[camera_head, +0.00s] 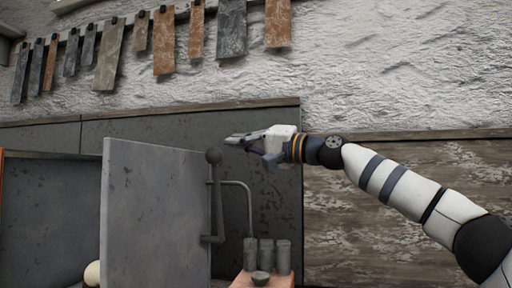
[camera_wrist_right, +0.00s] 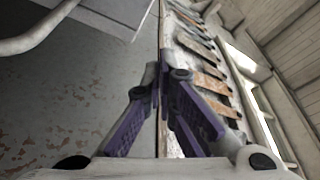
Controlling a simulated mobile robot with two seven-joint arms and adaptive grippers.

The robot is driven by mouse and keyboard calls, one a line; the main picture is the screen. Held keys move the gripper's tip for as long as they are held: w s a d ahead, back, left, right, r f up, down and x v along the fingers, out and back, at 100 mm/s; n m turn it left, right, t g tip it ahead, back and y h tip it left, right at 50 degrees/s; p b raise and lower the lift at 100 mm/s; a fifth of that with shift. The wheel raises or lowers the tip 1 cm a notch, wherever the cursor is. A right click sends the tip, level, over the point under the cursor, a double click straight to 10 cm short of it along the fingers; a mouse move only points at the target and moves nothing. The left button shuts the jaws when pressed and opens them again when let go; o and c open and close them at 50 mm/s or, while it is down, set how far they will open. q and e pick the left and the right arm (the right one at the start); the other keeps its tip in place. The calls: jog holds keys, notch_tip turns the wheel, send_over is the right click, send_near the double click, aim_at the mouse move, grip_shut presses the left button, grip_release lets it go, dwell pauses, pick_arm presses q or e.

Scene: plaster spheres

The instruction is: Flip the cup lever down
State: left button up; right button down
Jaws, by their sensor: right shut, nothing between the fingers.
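A dark lever (camera_head: 217,195) with a ball knob stands upright at the right edge of a grey panel (camera_head: 155,215), knob at the top. My right gripper (camera_head: 232,139) is shut and empty, a little above and to the right of the knob; I cannot tell the gap in depth. In the right wrist view its purple-sided fingers (camera_wrist_right: 160,75) meet at the tips. The lever is not clearly seen there. My left gripper is out of view.
A bent rod (camera_head: 248,200) runs beside the lever, above several dark cylinders (camera_head: 266,257) on a reddish block. A pale sphere (camera_head: 93,273) is partly hidden at the panel's lower left. Sample strips (camera_head: 165,40) hang on the wall above.

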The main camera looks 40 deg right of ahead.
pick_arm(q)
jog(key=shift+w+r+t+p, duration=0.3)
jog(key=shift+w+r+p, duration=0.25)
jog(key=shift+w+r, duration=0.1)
pick_arm(e)
jog(key=s+a+f, duration=0.1)
jog(key=s+a, duration=0.1)
jog(key=shift+a+f, duration=0.4)
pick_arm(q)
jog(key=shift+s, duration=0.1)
